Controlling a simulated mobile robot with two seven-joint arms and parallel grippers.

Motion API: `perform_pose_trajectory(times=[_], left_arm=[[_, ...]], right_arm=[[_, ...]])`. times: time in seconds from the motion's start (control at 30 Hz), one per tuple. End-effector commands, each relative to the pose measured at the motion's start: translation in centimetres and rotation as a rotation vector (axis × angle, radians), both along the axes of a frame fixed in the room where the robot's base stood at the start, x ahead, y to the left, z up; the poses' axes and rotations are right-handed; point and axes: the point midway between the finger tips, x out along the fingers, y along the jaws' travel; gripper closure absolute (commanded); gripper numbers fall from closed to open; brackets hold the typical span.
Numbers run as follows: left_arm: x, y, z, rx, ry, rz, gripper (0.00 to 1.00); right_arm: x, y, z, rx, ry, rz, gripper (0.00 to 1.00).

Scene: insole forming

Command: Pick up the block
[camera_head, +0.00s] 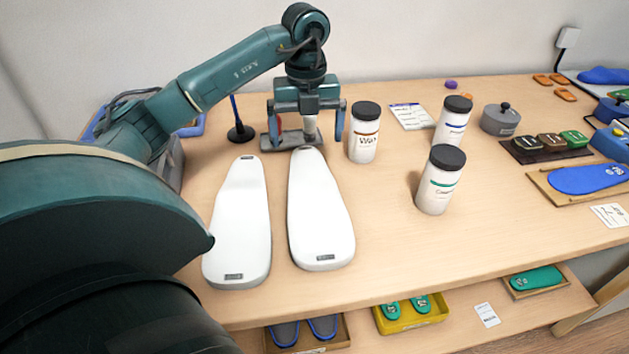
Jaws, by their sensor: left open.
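My left gripper (307,127) is open and points down at the back of the table. Its two blue-tipped fingers stand apart, one on each side of a pale upright post (310,124). A flat grey block-like piece (290,139) lies on the table under the gripper, behind the two white foot-shaped forms. The post seems to rise from that piece, but the gripper partly hides both, and I cannot tell whether the fingers touch it. Several small blocks, brown and green (573,139), sit on a dark mat at the right. My right gripper is not in view.
White foot-shaped forms, left (240,225) and right (319,215), lie in front of the gripper. A black-lidded jar (364,145) stands close to its right. Two more jars (440,185) (452,125) and a grey lidded pot (500,122) stand farther right. The front middle is clear.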

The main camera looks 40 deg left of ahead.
Motion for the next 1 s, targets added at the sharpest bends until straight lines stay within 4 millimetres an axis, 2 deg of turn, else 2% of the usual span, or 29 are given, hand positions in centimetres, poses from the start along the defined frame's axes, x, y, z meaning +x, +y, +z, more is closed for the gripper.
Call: perform_pose_trajectory(times=[0.1,0.37,0.63,0.93,1.0], left_arm=[[0.0,0.0,-2.0,0.0,0.001,0.0,0.01],[0.1,0.1,-3.9,-0.001,0.001,-0.001,0.01],[0.7,0.4,-7.7,-0.001,0.001,-0.001,0.01],[0.7,0.4,-8.4,-0.001,-0.003,-0.002,0.01],[0.7,0.4,-8.4,-0.001,-0.002,-0.002,0.05]], right_arm=[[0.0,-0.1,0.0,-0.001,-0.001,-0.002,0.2],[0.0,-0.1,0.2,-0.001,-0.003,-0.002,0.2],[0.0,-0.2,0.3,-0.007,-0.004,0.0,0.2],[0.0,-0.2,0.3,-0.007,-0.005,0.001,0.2],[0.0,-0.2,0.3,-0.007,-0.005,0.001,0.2]])
